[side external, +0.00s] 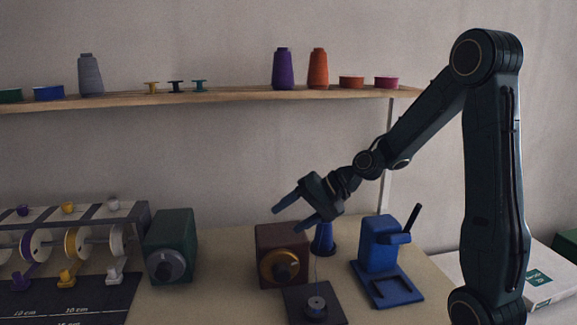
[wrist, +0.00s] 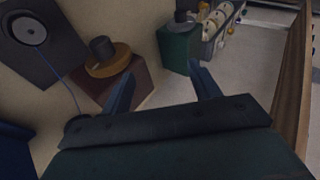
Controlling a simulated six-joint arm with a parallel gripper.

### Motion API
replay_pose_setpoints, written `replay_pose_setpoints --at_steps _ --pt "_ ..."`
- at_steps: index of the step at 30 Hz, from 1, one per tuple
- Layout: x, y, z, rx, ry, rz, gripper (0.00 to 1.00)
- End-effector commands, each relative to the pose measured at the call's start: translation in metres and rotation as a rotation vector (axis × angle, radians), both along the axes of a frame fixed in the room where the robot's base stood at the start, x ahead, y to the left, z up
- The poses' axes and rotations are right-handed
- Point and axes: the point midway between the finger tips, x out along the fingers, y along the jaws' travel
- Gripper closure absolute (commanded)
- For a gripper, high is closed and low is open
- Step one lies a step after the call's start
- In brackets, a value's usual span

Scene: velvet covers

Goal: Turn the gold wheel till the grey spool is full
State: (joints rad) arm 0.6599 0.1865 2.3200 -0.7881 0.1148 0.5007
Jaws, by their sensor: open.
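The gold wheel (side external: 268,268) with a dark knob is on the front of a maroon box (side external: 296,240). In the wrist view the wheel (wrist: 108,64) lies left of my gripper's fingers. The grey spool (side external: 316,303) sits on a dark plate (side external: 300,293) in front of the box; it also shows at the upper left of the wrist view (wrist: 30,31). A blue thread runs from it toward my gripper's side of the wrist view. How much is wound on it is too small to tell. My gripper (side external: 284,221) is open and empty, above the box, apart from the wheel.
A green box with a grey wheel (side external: 170,240) and a rack of spools (side external: 75,240) stand left. A shelf (side external: 220,97) with thread runs above.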

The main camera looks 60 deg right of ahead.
Motion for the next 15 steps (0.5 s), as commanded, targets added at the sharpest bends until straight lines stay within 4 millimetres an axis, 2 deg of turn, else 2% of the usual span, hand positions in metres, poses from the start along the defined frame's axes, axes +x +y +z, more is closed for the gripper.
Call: replay_pose_setpoints --at_steps 8,15 --pt "0.012 -0.002 -0.016 -0.169 0.248 0.115 0.39" --pt "0.020 -0.007 -0.009 -0.304 0.470 0.136 0.39"
